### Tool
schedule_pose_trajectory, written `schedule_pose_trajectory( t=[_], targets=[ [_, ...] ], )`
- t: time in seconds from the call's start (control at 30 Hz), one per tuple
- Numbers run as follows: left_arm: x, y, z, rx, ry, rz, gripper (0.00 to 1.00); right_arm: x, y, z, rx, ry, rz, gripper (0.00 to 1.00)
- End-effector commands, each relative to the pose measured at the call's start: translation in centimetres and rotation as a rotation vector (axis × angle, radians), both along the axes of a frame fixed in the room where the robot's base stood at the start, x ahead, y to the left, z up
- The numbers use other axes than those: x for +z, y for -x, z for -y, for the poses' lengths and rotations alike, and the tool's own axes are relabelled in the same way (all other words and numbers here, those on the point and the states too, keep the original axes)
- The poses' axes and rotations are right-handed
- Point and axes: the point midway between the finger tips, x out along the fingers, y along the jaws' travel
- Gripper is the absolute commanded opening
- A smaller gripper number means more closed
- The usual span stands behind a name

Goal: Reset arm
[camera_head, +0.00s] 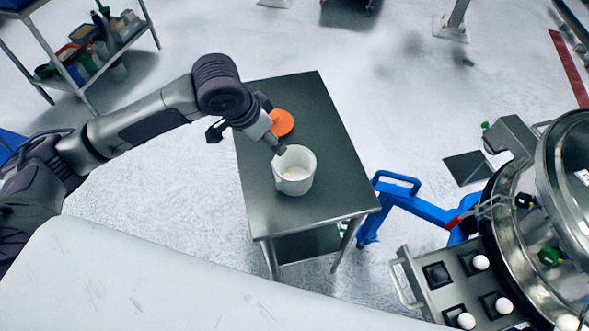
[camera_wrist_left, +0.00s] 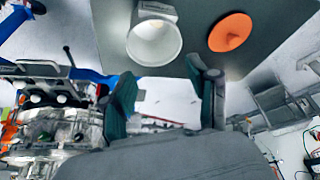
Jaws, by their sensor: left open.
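My left gripper (camera_head: 275,147) is above the small dark metal table, close to the rim of a white cup (camera_head: 295,172). In the left wrist view the left gripper (camera_wrist_left: 165,95) has its two dark green fingers spread apart with nothing between them. The cup (camera_wrist_left: 153,40) stands upright on the table and shows there beyond the fingertips. I cannot tell whether a finger touches the cup's rim. My right gripper is not in view.
The dark table (camera_head: 330,130) also carries an orange disc (camera_head: 282,122) behind the cup. A steel sifter machine (camera_head: 545,225) with a blue frame (camera_head: 405,200) stands at the right. A shelf cart (camera_head: 95,55) is at the far left. Open floor lies between.

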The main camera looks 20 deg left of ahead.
Motion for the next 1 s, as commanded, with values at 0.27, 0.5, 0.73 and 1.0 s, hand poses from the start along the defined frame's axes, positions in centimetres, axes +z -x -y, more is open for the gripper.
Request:
schedule_pose_trajectory(
  t=[0.27,0.5,0.73,1.0],
  targets=[
    [-0.1,0.0,0.1,-0.001,0.001,0.001,0.59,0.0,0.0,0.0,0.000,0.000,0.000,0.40],
    [-2.6,2.5,3.7,-0.064,0.052,0.020,0.59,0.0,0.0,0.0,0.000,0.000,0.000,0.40],
    [-5.8,7.1,6.7,-0.034,0.135,0.067,0.59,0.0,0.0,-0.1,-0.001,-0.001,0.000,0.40],
    [-9.2,12.7,3.8,0.164,0.107,0.047,0.59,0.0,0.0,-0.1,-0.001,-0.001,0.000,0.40]
  ],
)
